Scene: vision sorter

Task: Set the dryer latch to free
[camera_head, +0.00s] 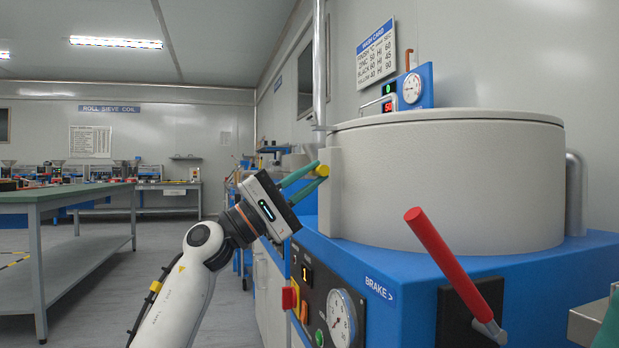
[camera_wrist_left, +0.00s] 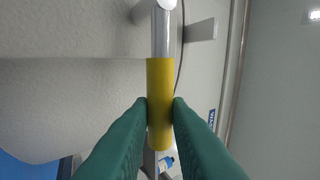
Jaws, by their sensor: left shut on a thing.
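The dryer (camera_head: 450,180) is a large round grey drum with a lid on a blue base. Its latch handle has a yellow grip (camera_head: 322,171) at the drum's left edge, beside a grey upright housing (camera_head: 335,200). My left gripper (camera_head: 314,175) has green fingers and is shut on the yellow grip. In the left wrist view, the yellow grip (camera_wrist_left: 160,85) sits between both fingertips (camera_wrist_left: 160,103), with a metal rod (camera_wrist_left: 161,35) running on from it. The latch's setting cannot be read.
A red brake lever (camera_head: 440,260) leans up at the front right of the blue base. A gauge (camera_head: 341,318) and switches are on the front panel. A green-topped table (camera_head: 60,195) stands at left, with open floor between.

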